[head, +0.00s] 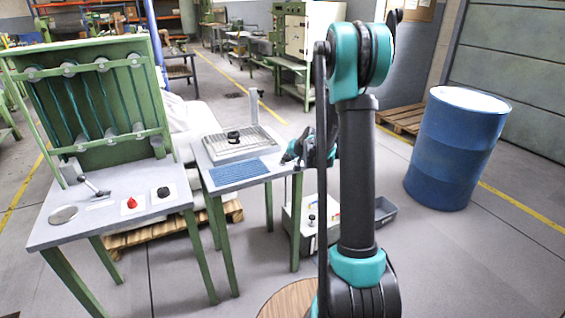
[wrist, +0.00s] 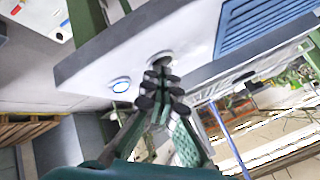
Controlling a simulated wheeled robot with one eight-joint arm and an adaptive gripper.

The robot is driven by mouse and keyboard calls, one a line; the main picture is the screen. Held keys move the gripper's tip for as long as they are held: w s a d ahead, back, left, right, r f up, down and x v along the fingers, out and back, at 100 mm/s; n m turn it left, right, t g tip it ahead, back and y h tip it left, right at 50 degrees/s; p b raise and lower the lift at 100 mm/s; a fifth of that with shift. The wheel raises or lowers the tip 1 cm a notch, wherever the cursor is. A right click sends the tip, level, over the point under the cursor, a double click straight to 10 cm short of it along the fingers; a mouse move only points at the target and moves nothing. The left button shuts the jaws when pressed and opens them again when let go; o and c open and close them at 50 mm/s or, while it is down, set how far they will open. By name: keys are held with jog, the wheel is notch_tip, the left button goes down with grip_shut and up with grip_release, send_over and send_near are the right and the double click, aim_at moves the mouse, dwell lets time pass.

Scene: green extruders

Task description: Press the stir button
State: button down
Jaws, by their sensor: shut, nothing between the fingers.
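The middle workbench shows in the head view, with a pale top (head: 207,158); the gripper side of it fills the upper wrist view as a pale slab (wrist: 120,45). On this slab are a round button with a blue-lit ring (wrist: 121,85) and a dark round button (wrist: 162,59). I see no label telling which is the stir button. My gripper (wrist: 160,76) is shut and empty, its fingertips just at the dark button and partly covering it; contact cannot be told. In the head view my gripper (head: 292,152) is at the bench's right edge, partly hidden by my arm.
A ribbed blue panel (head: 240,173) and a gridded tray (head: 247,150) lie on the middle bench. The left bench (head: 100,228) carries a red button (head: 132,203) and a black knob (head: 163,192). A blue barrel (head: 455,150) stands right. A grey box (head: 308,215) sits low behind my arm.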

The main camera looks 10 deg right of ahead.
dwell(0.5)
jog(key=shift+r, duration=3.25)
